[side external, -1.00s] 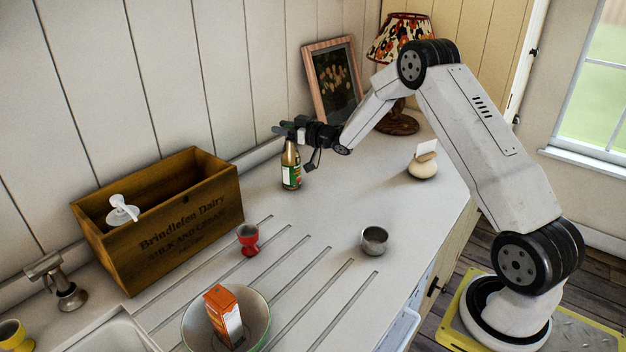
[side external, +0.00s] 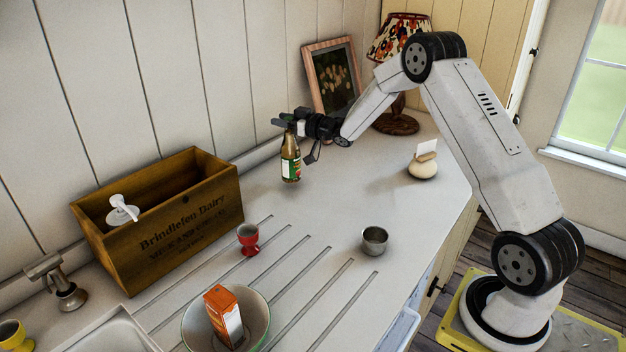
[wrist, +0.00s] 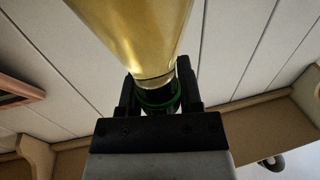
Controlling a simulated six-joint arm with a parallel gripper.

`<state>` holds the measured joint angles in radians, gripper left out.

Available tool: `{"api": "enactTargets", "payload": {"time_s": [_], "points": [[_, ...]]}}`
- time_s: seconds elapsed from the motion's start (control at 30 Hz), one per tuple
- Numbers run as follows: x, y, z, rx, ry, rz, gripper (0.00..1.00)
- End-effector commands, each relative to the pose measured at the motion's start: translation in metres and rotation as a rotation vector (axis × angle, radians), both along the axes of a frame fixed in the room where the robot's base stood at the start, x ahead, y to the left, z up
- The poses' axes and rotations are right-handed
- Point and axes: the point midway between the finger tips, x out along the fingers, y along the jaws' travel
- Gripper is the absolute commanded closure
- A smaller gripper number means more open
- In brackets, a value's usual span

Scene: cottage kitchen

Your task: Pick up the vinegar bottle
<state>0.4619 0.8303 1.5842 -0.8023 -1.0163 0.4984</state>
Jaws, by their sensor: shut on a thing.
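The vinegar bottle (side external: 290,165) has an amber glass body and a green, white and red label. In the side external view it hangs upright, its base just above the counter. My gripper (side external: 287,127) is shut on its neck near the top, coming in from the right. In the wrist view the amber bottle (wrist: 135,35) fills the upper middle, and its neck with a green band sits between the two fingers of my gripper (wrist: 158,95). The bottle's cap is hidden by the gripper.
A wooden crate (side external: 190,228) holding a white pump dispenser stands left. A red egg cup (side external: 248,240), metal cup (side external: 374,240) and bowl (side external: 262,335) with an orange carton (side external: 224,316) stand in front. A framed picture (side external: 330,75) and lamp (side external: 398,38) are behind, a card holder (side external: 423,168) right.

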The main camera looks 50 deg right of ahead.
Motion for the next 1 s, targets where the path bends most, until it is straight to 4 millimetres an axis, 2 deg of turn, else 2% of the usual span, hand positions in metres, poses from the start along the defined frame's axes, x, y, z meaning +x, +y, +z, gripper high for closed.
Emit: {"api": "enactTargets", "payload": {"time_s": [0.03,0.27,0.6,1.0], "points": [[0.0,0.0,0.01,-0.002,-0.007,0.0,1.0],[-0.017,0.004,0.032,-0.002,-0.006,0.0,1.0],[-0.051,0.013,0.073,-0.002,-0.006,0.0,1.0],[-0.107,0.027,0.097,-0.002,-0.006,0.0,1.0]]}}
